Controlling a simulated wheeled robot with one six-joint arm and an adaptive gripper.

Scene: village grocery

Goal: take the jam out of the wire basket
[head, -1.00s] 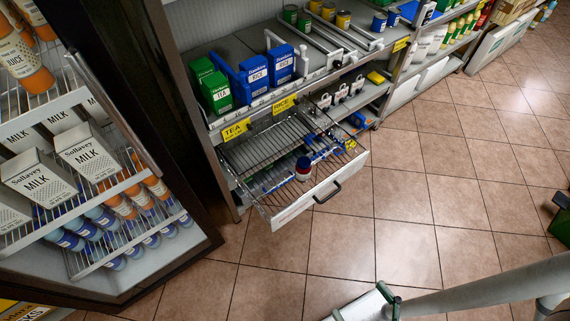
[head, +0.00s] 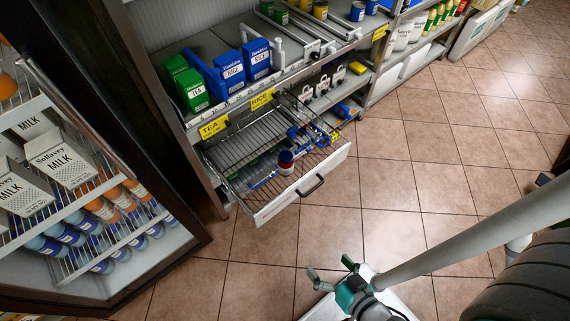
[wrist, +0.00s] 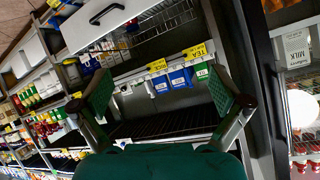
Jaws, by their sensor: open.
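The jam jar (head: 286,158), small with a dark red and blue look, stands in the pulled-out wire basket (head: 228,153) near its front panel. The basket has a white front (head: 300,186) with a dark handle (head: 311,186). My gripper (head: 331,266) is low in the head view, in front of the basket and apart from it, with its fingers spread and nothing between them. In the wrist view my gripper (wrist: 160,92) is open and empty.
A fridge with milk cartons (head: 66,158) and bottles stands close on the left. Above the basket, a shelf holds tea (head: 194,90) and rice boxes (head: 229,68), with yellow labels (head: 214,126) on its edge. Blue items (head: 300,137) lie in the basket's right side. Tiled floor is clear to the right.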

